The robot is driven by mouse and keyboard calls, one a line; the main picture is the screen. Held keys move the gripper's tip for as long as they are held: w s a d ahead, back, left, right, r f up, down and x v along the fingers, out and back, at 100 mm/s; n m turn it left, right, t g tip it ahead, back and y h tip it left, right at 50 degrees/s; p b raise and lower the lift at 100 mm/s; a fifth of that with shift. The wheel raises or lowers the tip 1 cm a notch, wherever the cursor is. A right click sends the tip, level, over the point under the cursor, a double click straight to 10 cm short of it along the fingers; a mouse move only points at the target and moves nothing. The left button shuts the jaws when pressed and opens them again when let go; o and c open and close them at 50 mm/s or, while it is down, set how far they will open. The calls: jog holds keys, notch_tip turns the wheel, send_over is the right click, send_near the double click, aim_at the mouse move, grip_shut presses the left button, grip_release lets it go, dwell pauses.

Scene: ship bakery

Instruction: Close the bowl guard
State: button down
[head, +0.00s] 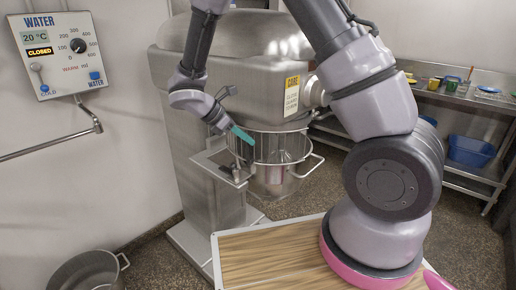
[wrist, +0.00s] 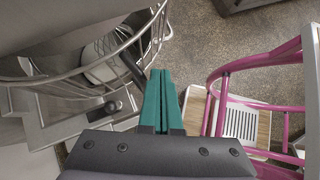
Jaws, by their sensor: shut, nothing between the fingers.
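The bowl guard (head: 285,147) is a curved wire cage under the head of the big steel mixer (head: 255,75), above the mixing bowl (head: 275,183). In the wrist view, the guard's bars and curved rim (wrist: 125,48) show at the upper left. My gripper (head: 240,134) has teal fingers, shut together with nothing between them, at the guard's left front side. In the wrist view, my gripper (wrist: 160,88) points forward just right of the guard's rim. I cannot tell whether the fingertips touch the wire.
A wooden-topped table (head: 265,258) stands in front of the mixer. A water panel (head: 62,53) and pipe are on the left wall. A steel pot (head: 85,272) sits on the floor. Shelves (head: 455,100) with a blue tub (head: 470,151) stand at the right. Pink rails (wrist: 222,80) are right of my gripper.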

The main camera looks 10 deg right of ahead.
jog(key=w+a+r+m+g+y, duration=0.3)
jog(key=w+a+r+m+y, duration=0.4)
jog(key=m, duration=0.3)
jog(key=s+d+f, duration=0.2)
jog(key=d+f, duration=0.3)
jog(key=f, duration=0.4)
jog(key=shift+s+d, duration=0.4)
